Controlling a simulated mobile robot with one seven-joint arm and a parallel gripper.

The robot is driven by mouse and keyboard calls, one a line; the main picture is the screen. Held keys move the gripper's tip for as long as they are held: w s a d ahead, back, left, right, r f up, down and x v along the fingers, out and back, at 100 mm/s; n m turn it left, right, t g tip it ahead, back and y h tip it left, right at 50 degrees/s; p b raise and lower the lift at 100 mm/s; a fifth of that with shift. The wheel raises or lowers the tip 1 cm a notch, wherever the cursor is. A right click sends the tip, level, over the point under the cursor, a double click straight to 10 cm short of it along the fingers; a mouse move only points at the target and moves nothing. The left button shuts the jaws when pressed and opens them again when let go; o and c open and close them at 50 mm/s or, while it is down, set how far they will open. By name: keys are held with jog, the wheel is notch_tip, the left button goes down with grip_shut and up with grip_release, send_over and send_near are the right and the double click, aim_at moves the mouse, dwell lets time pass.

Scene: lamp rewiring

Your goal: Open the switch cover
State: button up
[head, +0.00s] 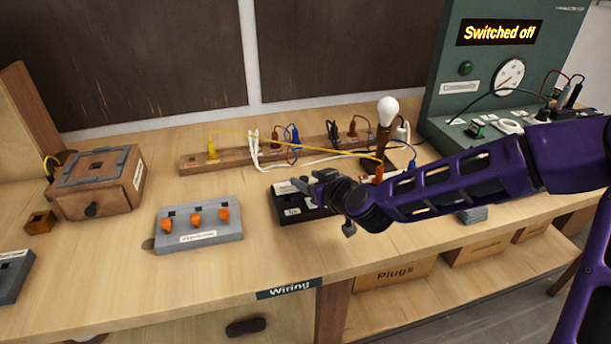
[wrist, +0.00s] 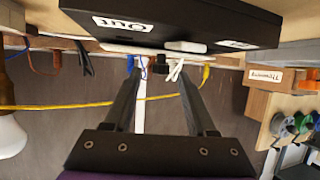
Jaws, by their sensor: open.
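A black switch box (head: 290,212) with white labels sits on the bench in the middle of the head view, partly hidden by my arm. In the wrist view its dark face (wrist: 205,18) fills the top, upside down, with a label and a white piece on it. I cannot tell where its cover's edge is; the cover looks shut. My gripper (head: 300,184) hovers over or just behind the box's back edge. In the wrist view my gripper (wrist: 160,68) has its two fingers apart, with nothing clearly held between them. Whether a fingertip touches the box is unclear.
A wooden strip (head: 195,160) with plugs and a yellow cable (head: 300,138) lies behind. A grey box with orange switches (head: 198,226) is at left. A green panel (head: 480,75) reads "Switched off".

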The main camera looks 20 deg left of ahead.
dwell(0.3)
grip_shut()
jog(key=shift+r, duration=0.1)
